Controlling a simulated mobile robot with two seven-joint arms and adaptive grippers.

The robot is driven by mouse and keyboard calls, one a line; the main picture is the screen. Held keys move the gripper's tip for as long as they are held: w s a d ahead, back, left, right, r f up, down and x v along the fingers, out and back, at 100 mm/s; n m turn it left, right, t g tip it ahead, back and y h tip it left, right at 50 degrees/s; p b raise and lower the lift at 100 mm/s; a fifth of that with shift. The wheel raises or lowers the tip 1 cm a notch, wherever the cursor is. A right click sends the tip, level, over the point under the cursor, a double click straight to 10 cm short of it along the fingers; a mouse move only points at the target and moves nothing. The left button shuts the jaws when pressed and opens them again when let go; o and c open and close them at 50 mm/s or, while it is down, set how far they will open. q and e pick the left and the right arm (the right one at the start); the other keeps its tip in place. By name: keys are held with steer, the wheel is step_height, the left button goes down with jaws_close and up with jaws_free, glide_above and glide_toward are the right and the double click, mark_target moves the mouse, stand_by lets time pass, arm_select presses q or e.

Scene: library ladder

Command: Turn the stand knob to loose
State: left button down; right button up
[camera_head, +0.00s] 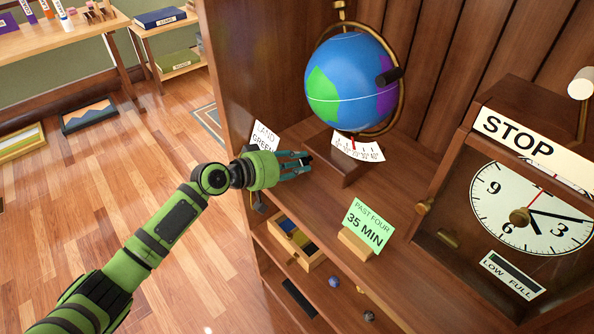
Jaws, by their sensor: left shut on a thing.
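The globe (350,85), blue with green and purple patches, sits in a brass ring on a wooden stand (345,172) on the shelf. A white scale card with a red pointer (358,148) is on the stand's front. My left gripper (305,164) reaches in from the left, low beside the stand. Its fingers are shut on the stand knob, which they mostly hide; only a small dark bit shows at the tips. The knob's loose or tight marking cannot be read. My right gripper is not in view.
A "LAND GREEN" card (265,136) stands behind my gripper. A green "PAST FOUR 35 MIN" card (368,226) stands in front on the shelf. A clock cabinet (450,205) with a STOP sign fills the right.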

arm_select(q)
steer(key=shift+s+f, duration=0.15)
steer(key=shift+f, duration=0.1)
steer(key=c, duration=1.3)
jaws_free()
steer(key=shift+r, duration=0.1)
steer(key=v, duration=1.2)
